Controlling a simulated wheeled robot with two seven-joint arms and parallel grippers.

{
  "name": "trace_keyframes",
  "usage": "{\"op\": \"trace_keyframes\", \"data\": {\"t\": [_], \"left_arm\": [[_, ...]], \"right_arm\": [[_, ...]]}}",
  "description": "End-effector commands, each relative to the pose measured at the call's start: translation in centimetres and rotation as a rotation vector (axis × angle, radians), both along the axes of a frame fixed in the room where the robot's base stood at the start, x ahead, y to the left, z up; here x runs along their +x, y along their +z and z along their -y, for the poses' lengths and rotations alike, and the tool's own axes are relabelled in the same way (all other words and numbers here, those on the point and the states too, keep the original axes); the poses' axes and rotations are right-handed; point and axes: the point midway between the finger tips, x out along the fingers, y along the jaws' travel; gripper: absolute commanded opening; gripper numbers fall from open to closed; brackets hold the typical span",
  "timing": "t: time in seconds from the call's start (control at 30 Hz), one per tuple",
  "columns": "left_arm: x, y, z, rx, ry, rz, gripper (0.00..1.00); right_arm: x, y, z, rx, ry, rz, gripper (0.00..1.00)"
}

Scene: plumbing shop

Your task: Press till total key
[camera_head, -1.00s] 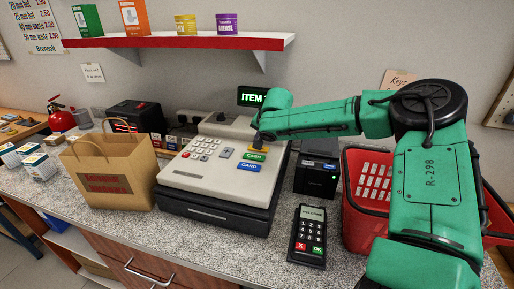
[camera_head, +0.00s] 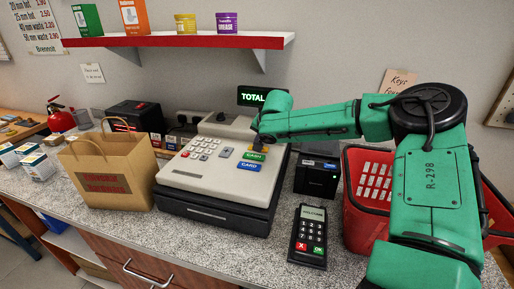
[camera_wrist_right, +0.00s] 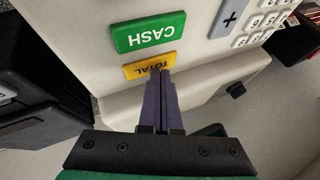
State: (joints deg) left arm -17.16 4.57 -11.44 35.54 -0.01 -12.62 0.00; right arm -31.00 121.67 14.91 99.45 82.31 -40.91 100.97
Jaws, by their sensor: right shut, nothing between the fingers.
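The till (camera_head: 215,170) stands on the counter, with its keys on the sloped top. Its small display (camera_head: 252,97) reads TOTAL. The yellow TOTAL key (camera_wrist_right: 149,69) shows in the right wrist view, beside the green CASH key (camera_wrist_right: 148,33). My right gripper (camera_wrist_right: 163,74) is shut and empty, and its fingertips are at the TOTAL key's edge, covering part of it. In the head view the right gripper (camera_head: 259,145) points down at the yellow key, just above the green CASH key. I cannot tell if the tips still touch it. My left gripper is out of view.
A blue CARD key (camera_head: 249,167) lies below the CASH key. A paper bag (camera_head: 110,172) stands left of the till. A black printer-like box (camera_head: 316,177), card reader (camera_head: 308,236) and red basket (camera_head: 352,215) stand to the right.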

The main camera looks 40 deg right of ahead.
Motion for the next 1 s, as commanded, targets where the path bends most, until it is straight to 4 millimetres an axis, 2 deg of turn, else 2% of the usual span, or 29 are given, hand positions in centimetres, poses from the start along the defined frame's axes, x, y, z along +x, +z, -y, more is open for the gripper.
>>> {"op": "trace_keyframes", "data": {"t": [0.2,0.5,1.0], "left_arm": [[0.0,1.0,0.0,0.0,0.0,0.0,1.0],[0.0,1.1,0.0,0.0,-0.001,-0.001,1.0],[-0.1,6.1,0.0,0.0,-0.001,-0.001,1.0]], "right_arm": [[0.0,1.2,0.0,0.0,0.0,-0.001,0.0],[0.0,1.4,0.0,0.0,0.0,0.0,0.0],[0.0,7.3,0.0,0.001,-0.001,0.0,0.0]]}}
